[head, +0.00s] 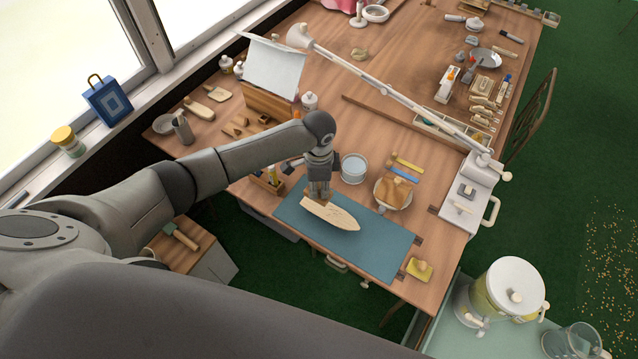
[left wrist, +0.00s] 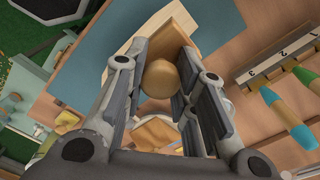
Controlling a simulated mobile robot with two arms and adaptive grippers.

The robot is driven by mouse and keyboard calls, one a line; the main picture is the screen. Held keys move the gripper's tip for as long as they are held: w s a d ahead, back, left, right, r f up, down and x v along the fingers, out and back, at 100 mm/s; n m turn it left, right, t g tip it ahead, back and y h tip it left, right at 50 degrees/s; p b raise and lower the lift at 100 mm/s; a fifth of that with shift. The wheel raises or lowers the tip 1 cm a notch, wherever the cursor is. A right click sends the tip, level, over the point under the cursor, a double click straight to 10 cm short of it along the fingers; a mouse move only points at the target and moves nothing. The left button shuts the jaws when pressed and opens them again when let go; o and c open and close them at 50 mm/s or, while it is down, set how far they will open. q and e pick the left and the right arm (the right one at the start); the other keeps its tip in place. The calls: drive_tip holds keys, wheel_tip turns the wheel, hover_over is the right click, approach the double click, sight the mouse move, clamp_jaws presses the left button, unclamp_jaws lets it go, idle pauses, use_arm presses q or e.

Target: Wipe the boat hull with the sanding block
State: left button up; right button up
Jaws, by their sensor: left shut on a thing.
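The boat hull (head: 336,215), a pale wooden pointed shape, lies on the blue mat (head: 288,211) on the workbench. It also shows as a pale wooden surface in the left wrist view (left wrist: 136,40). My left gripper (head: 318,191) is over the hull's left end, pointing down. In the left wrist view its fingers (left wrist: 160,76) are shut on the round wooden knob of what appears to be the sanding block (left wrist: 161,77). The block's lower part is mostly hidden, so I cannot tell if it touches the hull. My right gripper is not in view.
A yellow piece with a knob (head: 419,268) lies near the bench's front right corner. A lamp arm (head: 385,92) crosses above the bench. The mat's right part is clear.

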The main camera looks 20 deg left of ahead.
use_arm(q)
drive_tip(key=shift+f+b, duration=1.1)
drive_tip(key=shift+f, duration=1)
drive_tip(key=shift+f+b, duration=0.6)
drive_tip(key=shift+f, duration=0.3)
